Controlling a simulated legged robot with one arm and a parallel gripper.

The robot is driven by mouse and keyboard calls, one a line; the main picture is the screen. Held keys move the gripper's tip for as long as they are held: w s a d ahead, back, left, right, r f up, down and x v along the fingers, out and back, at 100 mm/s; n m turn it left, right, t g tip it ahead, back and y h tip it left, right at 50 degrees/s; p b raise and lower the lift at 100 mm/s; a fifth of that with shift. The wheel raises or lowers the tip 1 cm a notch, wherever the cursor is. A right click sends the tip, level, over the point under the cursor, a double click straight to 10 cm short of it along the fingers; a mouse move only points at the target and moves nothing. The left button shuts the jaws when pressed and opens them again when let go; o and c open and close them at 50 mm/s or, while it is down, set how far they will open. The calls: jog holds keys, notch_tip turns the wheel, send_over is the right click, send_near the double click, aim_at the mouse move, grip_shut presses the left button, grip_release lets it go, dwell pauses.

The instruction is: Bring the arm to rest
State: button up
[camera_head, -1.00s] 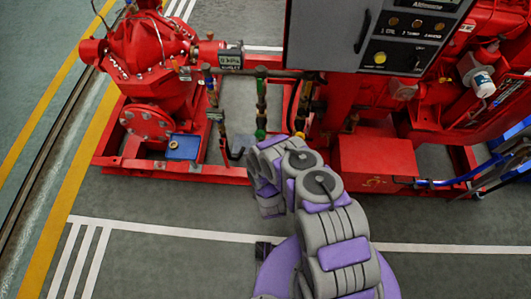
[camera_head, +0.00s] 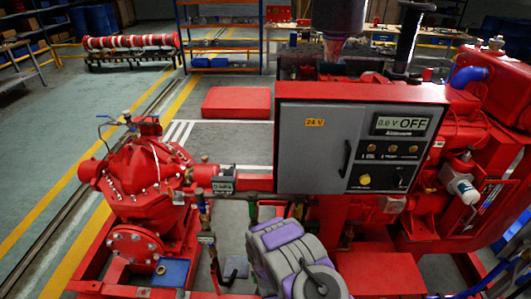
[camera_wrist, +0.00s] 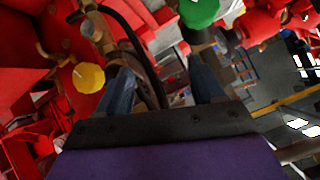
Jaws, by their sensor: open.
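My gripper (camera_wrist: 163,84) shows in the wrist view with its two dark fingers spread apart and nothing held between them. A yellow knob (camera_wrist: 89,77) lies just left of the left finger, and a green valve wheel (camera_wrist: 198,10) lies beyond the right finger. I cannot tell whether the fingers touch any pipe. In the head view my grey and purple arm (camera_head: 290,252) rises from the bottom edge in front of the pumpset, below the control panel. My gripper cannot be made out in the head view.
The grey control panel (camera_head: 345,150) reads "OFF" and stands just behind my arm. The red pump (camera_head: 148,185) is to the left, with a blue box (camera_head: 170,271) at its base. The red engine (camera_head: 440,215) is to the right. Open floor (camera_head: 60,150) lies at the left.

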jog(key=d+r+g+h, duration=0.1)
jog(key=d+r+g, duration=0.15)
jog(key=r, duration=0.55)
jog(key=d+r+g, duration=0.1)
jog(key=d+r, duration=0.2)
jog(key=r, duration=0.5)
jog(key=s+d+r+n+g, duration=0.1)
jog(key=s+d+r+g, duration=0.2)
jog(key=s+r, duration=0.9)
jog(key=s+d+r+n+g, duration=0.1)
jog(key=s+r, duration=0.4)
jog(key=s, duration=0.5)
jog(key=s+d+r+n+g, duration=0.1)
jog(key=s+r+g, duration=0.2)
jog(key=s+r, duration=0.3)
jog(key=s+d+r+n+g, duration=0.1)
jog(key=s+r, duration=0.4)
jog(key=s, duration=1.1)
jog(key=shift+d+r+g, duration=0.3)
jog(key=shift+d+g, duration=0.05)
jog(key=shift+g, duration=0.2)
jog(key=shift+c, duration=0.6)
